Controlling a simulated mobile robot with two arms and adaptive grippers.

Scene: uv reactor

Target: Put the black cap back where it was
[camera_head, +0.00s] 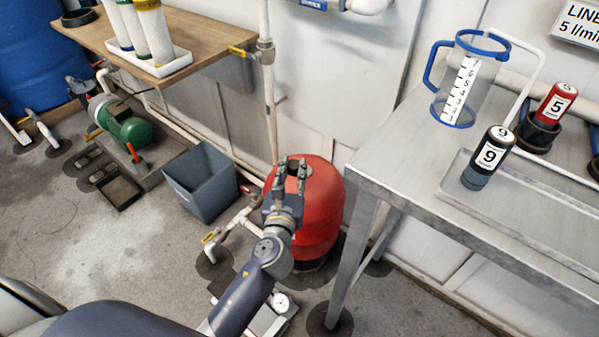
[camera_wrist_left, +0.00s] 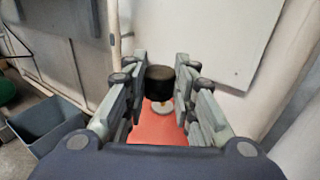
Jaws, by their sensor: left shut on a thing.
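My left gripper (camera_head: 292,165) is over the top of the red tank (camera_head: 322,205) in the head view. In the left wrist view my left gripper (camera_wrist_left: 160,84) is shut on the black cap (camera_wrist_left: 160,75), a short dark cylinder between its fingertips. A pale round fitting (camera_wrist_left: 162,108) shows on the red tank (camera_wrist_left: 150,130) just below the cap. I cannot tell whether the cap touches the fitting. In the head view the fingers mostly hide the cap. My right gripper is out of view.
The metal table (camera_head: 400,160) stands to the right, with a jug (camera_head: 470,85), a black cartridge (camera_head: 488,160) and a red cartridge (camera_head: 555,103). A grey bin (camera_head: 203,180) stands left of the tank. White pipes run beside it.

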